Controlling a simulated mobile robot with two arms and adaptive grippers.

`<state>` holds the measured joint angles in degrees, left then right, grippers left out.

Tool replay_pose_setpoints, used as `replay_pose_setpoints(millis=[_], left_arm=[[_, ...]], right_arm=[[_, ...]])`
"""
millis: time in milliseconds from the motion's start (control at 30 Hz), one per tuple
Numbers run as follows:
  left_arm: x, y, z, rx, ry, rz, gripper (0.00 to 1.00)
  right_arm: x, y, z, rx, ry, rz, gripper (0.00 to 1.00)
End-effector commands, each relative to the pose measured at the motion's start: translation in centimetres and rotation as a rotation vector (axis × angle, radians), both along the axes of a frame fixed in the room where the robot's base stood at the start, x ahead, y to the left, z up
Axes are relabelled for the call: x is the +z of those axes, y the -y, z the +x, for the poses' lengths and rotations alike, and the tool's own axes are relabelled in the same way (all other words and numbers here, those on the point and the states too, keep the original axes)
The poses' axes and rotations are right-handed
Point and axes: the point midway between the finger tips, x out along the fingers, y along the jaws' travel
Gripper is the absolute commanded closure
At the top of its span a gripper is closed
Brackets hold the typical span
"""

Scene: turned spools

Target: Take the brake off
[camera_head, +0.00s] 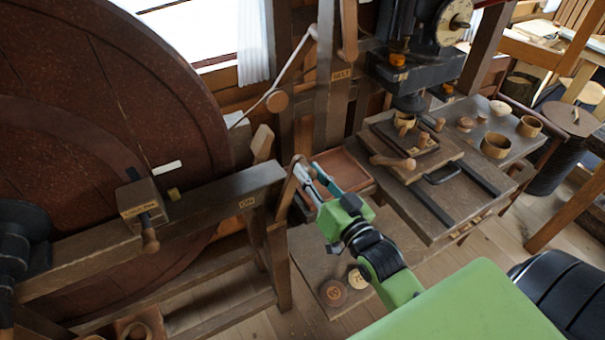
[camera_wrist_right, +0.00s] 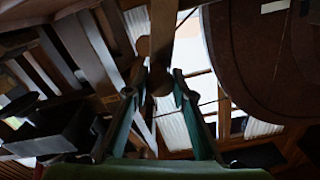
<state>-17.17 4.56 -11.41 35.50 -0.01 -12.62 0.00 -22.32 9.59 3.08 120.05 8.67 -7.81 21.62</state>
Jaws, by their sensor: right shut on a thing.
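A wooden brake lever (camera_head: 287,190) stands at the right end of a heavy timber beam (camera_head: 210,203), beside a small plate that seems to read "ON" (camera_head: 247,203). My right gripper (camera_head: 303,172) is shut on the lever near its top. In the right wrist view the lever (camera_wrist_right: 162,45) runs up from between the two green fingers (camera_wrist_right: 158,88), with a rounded end near the fingertips. The lever leans slightly, top to the right, in the head view. A large dark red-brown wheel (camera_head: 90,110) stands behind the beam. My left gripper is not in view.
A wooden block with a handled pin (camera_head: 143,205) sits on the beam. A reddish tray (camera_head: 342,172) is just behind my right gripper. A bench (camera_head: 440,215) with bowls and a press stands to the right. Two round discs (camera_head: 333,292) lie below on a board.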

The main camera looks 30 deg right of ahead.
Motion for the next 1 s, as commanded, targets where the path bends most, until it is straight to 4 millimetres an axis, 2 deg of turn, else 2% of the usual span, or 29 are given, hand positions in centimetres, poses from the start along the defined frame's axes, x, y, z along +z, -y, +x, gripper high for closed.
replay_pose_setpoints(millis=[467, 500, 533, 867, 1000], left_arm=[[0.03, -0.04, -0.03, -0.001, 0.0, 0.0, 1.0], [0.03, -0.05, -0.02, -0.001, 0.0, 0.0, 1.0], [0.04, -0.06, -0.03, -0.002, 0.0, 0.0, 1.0], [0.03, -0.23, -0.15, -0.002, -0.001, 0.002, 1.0], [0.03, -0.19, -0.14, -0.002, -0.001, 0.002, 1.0]], right_arm=[[-0.02, 0.44, 0.05, -0.003, 0.002, 0.014, 1.0], [-0.04, 0.44, 0.05, -0.003, 0.002, 0.014, 0.67], [-0.04, 0.43, 0.04, -0.003, 0.002, 0.014, 0.59], [-0.1, 0.3, -0.02, -0.001, 0.0, 0.013, 0.59], [-0.19, 0.34, -0.89, -0.001, -0.002, 0.013, 0.59]])
